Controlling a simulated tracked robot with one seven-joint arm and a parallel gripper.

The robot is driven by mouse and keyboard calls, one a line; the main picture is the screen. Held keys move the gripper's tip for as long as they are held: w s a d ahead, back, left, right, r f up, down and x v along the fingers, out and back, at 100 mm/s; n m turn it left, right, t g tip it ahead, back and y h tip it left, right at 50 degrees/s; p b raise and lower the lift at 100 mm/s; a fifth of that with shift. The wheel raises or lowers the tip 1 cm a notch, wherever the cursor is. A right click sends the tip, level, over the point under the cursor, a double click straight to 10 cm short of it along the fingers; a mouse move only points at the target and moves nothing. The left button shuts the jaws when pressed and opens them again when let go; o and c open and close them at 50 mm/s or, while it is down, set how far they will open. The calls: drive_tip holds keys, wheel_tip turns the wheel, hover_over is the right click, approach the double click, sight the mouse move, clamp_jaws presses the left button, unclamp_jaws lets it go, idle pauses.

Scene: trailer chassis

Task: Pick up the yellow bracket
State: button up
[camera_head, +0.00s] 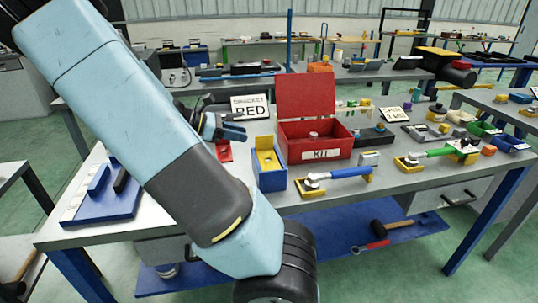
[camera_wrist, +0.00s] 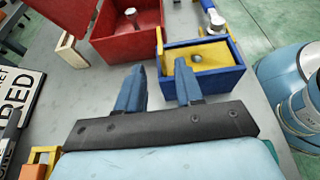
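The yellow bracket (camera_head: 267,160) lies inside a small open blue box (camera_head: 271,182) on the workbench, left of the red kit box. It also shows in the wrist view (camera_wrist: 204,66), with a round knob on it, in the blue box (camera_wrist: 226,82). My gripper (camera_wrist: 160,85) is open, its two blue fingers apart with nothing between them. In the wrist view the right fingertip overlaps the box's left end; contact cannot be told. In the head view my gripper (camera_head: 236,125) is over the bench, up and left of the box, partly hidden behind my arm.
A red box marked KIT (camera_head: 318,146) with a raised lid stands close right of the blue box. A sign reading RED (camera_head: 250,107) stands behind. A red piece (camera_head: 224,151) lies left of the blue box. A blue-handled tool (camera_head: 338,174) rests on yellow supports at the front edge.

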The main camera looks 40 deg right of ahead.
sight(270, 149)
drive_tip(key=x, duration=1.1)
drive_tip(key=shift+s+a, duration=0.1)
drive_tip(key=shift+c, duration=0.4)
clamp_jaws()
